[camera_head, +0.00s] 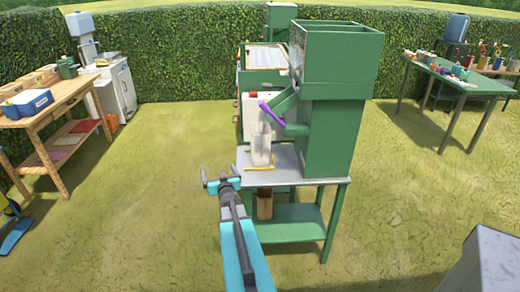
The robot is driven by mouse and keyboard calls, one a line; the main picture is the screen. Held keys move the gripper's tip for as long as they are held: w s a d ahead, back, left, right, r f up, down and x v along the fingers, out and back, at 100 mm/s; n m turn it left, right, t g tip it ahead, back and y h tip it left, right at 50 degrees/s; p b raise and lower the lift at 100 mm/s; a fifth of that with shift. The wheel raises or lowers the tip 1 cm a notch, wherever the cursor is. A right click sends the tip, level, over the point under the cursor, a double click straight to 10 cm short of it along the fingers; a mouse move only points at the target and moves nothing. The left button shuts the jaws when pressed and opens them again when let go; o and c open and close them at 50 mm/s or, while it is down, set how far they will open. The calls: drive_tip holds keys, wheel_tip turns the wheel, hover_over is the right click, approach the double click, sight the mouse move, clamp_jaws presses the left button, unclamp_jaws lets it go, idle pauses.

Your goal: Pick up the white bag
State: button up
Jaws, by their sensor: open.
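The white bag (261,150) stands upright on the grey top of the green machine's stand, below the machine's spout. It looks pale and narrow. My gripper (220,174) is open and empty, with its fingers spread apart. In the picture it is to the left of the bag and a little lower, with a clear gap between them. My arm reaches up from the bottom of the view.
The green machine (340,115) rises behind and right of the bag, with a purple lever (271,114) above it. The grey stand top (315,170) has yellow strips beside the bag. A wooden table (60,97) is at left, a green table (455,80) at right. Grass left of the stand is clear.

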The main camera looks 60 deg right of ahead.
sight(262, 137)
drive_tip(key=s+d+r+m+h, duration=0.1)
drive_tip(key=s+d+r+h, duration=0.1)
drive_tip(key=s+d+r, duration=0.3)
drive_tip(key=s+d+r+m+g+h, duration=0.1)
drive_tip(key=s+d+r+h, duration=0.1)
drive_tip(key=s+d+r, duration=0.3)
drive_tip(key=s+d, duration=0.4)
drive_tip(key=d, duration=0.1)
drive_tip(key=shift+d, duration=0.25)
drive_tip(key=shift+r, duration=0.1)
drive_tip(key=shift+p+x, duration=0.65)
drive_tip(key=shift+x, duration=3.65)
drive_tip(key=shift+d, duration=0.1)
drive_tip(key=shift+p+x, duration=0.8)
drive_tip(key=shift+x, duration=1.7)
drive_tip(key=c, duration=2)
